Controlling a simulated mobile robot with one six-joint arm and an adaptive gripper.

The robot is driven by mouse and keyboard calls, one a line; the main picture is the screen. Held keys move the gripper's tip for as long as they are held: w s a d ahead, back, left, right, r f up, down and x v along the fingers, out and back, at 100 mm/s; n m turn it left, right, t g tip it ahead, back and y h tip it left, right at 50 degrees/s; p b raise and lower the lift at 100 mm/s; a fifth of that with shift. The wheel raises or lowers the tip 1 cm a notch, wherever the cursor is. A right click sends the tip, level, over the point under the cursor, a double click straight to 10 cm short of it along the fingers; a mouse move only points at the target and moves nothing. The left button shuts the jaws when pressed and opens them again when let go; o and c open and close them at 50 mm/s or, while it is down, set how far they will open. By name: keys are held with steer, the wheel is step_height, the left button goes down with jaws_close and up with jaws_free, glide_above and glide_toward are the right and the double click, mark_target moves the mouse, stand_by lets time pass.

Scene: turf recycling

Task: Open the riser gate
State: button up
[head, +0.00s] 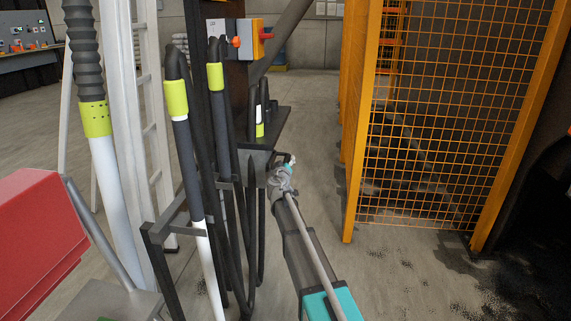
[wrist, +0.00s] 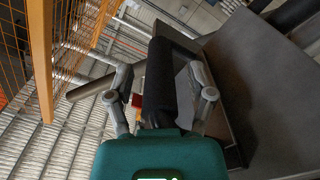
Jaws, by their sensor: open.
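My gripper (head: 283,172) is at the middle of the head view, beside a dark bracket (head: 262,145) with a flat top on the hose stand. In the wrist view my gripper (wrist: 160,88) is open, with one finger on each side of a black cylinder (wrist: 160,75) that looks like a grip or handle. I cannot tell whether the fingers touch it. A dark grey panel (wrist: 265,85) lies close on the right of the wrist view. I cannot say for sure which part is the riser gate; the cylinder's far end is hidden.
Black hoses with yellow-green bands (head: 176,98) hang left of my arm. An orange mesh fence (head: 440,120) stands to the right; its frame (wrist: 40,60) shows in the wrist view. A red box (head: 38,235) is at lower left. Concrete floor (head: 395,285) is clear ahead.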

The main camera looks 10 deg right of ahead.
jaws_close()
steer(key=shift+a, duration=0.1)
stand_by(0.3)
steer(key=shift+s, duration=0.1)
